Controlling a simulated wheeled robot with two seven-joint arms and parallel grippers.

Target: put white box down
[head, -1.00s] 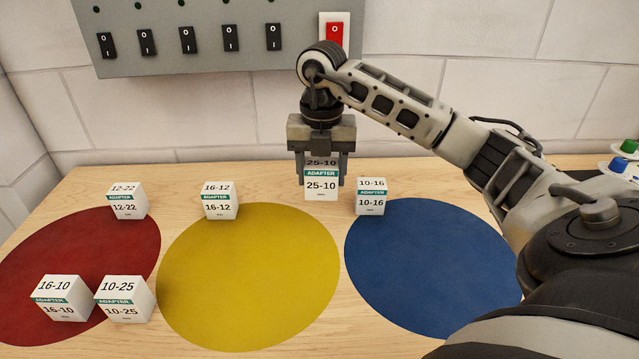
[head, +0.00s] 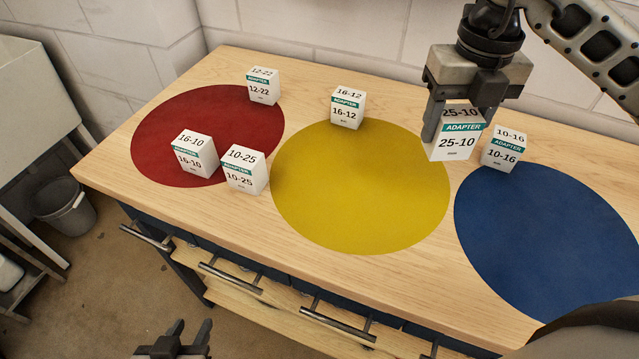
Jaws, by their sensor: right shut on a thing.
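My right gripper (head: 462,122) is shut on the white box marked 25-10 (head: 456,145), with one finger on each side. The box is upright at the back of the bench, between the yellow and blue discs. It looks larger than its neighbours and seems held above the wood, but I cannot see a clear gap under it. My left gripper (head: 191,326) is low at the bottom edge, in front of the bench, empty, with a gap between its fingers.
White box 10-16 (head: 505,152) stands close right of the held box. Box 16-12 (head: 346,110) is behind the yellow disc (head: 360,190). Boxes 12-22 (head: 264,88), 16-10 (head: 194,155) and 10-25 (head: 245,172) are around the red disc (head: 165,130). The blue disc (head: 550,235) is clear.

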